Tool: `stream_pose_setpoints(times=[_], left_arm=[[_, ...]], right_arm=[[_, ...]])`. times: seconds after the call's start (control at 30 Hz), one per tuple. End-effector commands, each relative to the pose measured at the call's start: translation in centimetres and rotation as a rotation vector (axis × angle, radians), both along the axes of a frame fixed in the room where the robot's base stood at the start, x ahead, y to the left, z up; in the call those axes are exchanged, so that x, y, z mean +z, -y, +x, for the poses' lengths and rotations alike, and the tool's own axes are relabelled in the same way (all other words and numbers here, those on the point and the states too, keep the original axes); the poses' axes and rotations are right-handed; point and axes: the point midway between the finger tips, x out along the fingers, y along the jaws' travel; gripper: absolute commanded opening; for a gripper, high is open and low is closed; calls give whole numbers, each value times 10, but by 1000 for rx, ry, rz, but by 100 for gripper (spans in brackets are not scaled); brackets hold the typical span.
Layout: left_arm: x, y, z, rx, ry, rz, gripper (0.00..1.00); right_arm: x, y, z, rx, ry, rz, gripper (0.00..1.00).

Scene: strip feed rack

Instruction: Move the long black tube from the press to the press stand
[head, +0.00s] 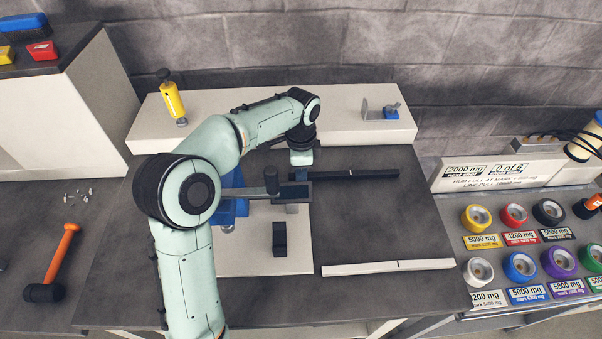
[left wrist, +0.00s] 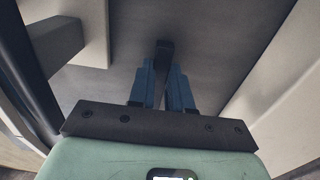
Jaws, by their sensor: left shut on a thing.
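The long black tube (head: 352,174) lies level across the back of the grey bench, with a pale mark near its middle. My left gripper (head: 301,174) is at its left end, pointing down and shut on it. In the left wrist view the blue fingers (left wrist: 163,88) close around the dark tube (left wrist: 164,50). The press (head: 236,205) is blue with a dark lever arm, just in front of my gripper, and hides part of the fingertips. I cannot tell which part is the press stand. My right gripper is out of view.
A long white strip (head: 388,267) lies at the bench's front right. A small black block (head: 279,238) is on a white plate (head: 245,262). A white ledge (head: 350,112) at the back carries a yellow cylinder (head: 173,102) and a metal bracket (head: 380,112). Bench between the strips is clear.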

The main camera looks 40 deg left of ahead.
Motion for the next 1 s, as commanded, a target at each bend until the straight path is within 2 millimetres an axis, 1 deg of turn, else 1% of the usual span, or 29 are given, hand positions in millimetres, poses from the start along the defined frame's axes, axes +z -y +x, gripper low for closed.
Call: stream_pose_setpoints(times=[0.03, 0.07, 0.3, 0.43, 0.47, 0.5, 0.53, 0.83, 0.93, 1.0], left_arm=[[-6, 0, 0, 0, -1, -1, 0], [-7, 0, 0, 0, 0, -1, 0], [-7, 0, 0, 0, 2, -1, 0], [-11, 0, 0, 0, 1, 0, 0], [-11, 0, 0, 0, 1, -1, 28], [-10, 0, 0, 0, 1, -1, 41], [-10, 0, 0, 0, 1, -1, 44], [-8, 0, 0, 0, 1, 0, 44], [1, 0, 1, 1, 4, 0, 44], [12, 0, 1, 1, 6, 1, 44]], right_arm=[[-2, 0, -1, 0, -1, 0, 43], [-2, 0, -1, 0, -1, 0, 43], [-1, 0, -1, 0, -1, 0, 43], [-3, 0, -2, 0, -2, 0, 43], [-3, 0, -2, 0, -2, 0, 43], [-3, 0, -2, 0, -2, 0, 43], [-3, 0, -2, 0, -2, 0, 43], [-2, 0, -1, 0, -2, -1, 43], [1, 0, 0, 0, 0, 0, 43], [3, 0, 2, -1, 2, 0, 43]])
